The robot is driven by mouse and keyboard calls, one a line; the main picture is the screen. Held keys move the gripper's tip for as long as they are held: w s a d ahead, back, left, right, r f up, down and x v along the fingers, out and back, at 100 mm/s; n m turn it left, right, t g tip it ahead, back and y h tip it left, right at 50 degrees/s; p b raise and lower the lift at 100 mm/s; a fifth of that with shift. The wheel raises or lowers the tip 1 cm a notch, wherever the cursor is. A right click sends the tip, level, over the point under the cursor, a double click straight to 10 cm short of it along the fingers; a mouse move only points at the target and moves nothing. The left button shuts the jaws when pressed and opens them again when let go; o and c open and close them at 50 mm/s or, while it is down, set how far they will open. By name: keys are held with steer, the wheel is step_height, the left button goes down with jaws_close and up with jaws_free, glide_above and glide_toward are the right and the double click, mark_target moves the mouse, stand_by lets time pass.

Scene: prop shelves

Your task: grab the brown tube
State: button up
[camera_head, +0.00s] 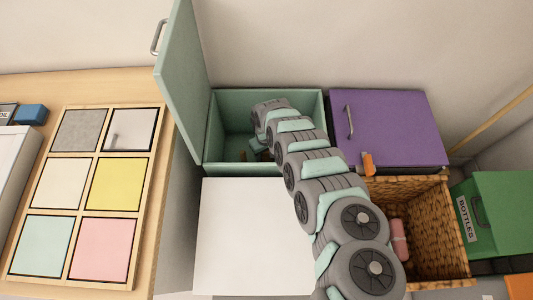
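My arm reaches from the lower right into an open mint-green box (212,135) at the back. My gripper (262,153) is low inside that box, small and mostly hidden by the arm's last links. I cannot tell whether its fingers are open or shut. A small brownish-yellow bit (266,157) shows beside it in the box; it is too small and covered to tell whether it is the brown tube or part of something else. No brown tube shows clearly elsewhere.
The box's mint lid (183,75) stands raised at its left. A purple lidded box (390,125) with an orange item (367,164) at its front edge is to the right. A wicker basket (447,225) holds a pink cylinder (399,240). A white surface (245,240) in front is clear.

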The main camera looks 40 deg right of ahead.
steer(key=c, duration=0.9)
steer(key=shift+r, duration=0.1)
steer(key=shift+c, duration=0.2)
